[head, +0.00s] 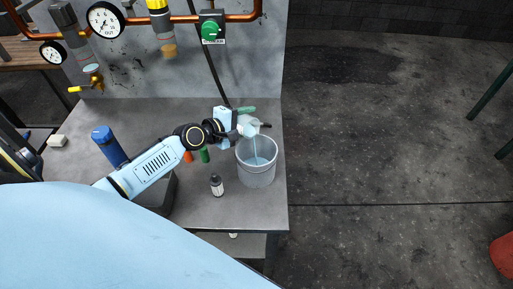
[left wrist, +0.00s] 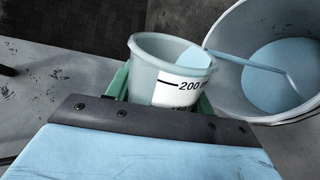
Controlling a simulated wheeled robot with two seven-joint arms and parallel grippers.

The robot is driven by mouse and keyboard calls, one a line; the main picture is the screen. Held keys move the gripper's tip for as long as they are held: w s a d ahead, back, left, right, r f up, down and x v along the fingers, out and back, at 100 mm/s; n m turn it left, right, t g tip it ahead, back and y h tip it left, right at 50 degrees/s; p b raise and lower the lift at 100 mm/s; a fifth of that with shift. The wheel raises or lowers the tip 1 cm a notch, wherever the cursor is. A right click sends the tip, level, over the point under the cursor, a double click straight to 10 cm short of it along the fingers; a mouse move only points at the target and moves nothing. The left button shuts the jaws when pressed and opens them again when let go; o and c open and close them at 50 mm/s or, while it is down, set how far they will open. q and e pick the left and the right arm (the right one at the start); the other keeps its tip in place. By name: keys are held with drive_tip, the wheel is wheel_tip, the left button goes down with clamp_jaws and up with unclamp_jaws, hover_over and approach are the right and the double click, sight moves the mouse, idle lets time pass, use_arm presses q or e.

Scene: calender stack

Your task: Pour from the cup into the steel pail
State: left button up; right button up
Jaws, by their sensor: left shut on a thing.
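A whitish measuring cup (head: 249,127) is held tilted above the rim of the steel pail (head: 257,176). In the left wrist view the cup (left wrist: 158,52) shows a 200 mark, and light blue liquid lies at its lip. A thin light blue stream runs from the cup into the pail (left wrist: 236,91), which has light blue liquid at its bottom. My left gripper (head: 239,127) is shut on the cup; its green fingers (left wrist: 162,97) sit on either side of it. My right gripper is not in view.
The pail stands near the right edge of the grey bench (head: 240,213). A small dark bottle (head: 217,187), a blue cylinder (head: 109,146) and small orange and green items stand nearby. Pipes, gauges (head: 106,20) and a green knob (head: 210,30) line the back wall.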

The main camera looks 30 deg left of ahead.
use_arm(q)
drive_tip(key=shift+d+r+m+y+p, duration=0.25)
drive_tip(key=shift+m+p, duration=0.3)
drive_tip(key=shift+p, duration=0.5)
drive_tip(key=shift+d+r+m+y+p, duration=0.1)
drive_tip(key=shift+r+m+y+p, duration=0.35)
drive_tip(key=shift+p, duration=0.55)
idle(0.4)
drive_tip(key=f+b, duration=0.1)
drive_tip(key=b, duration=0.1)
drive_tip(key=f+n+h+b, duration=0.1)
drive_tip(key=b, duration=0.1)
drive_tip(key=shift+a, duration=0.25)
drive_tip(key=shift+a+r+n+h+b, duration=0.3)
drive_tip(key=shift+a+n+b, duration=0.1)
drive_tip(key=shift+n+b, duration=0.3)
drive_tip(key=shift+w, duration=0.1)
drive_tip(key=shift+r, duration=0.15)
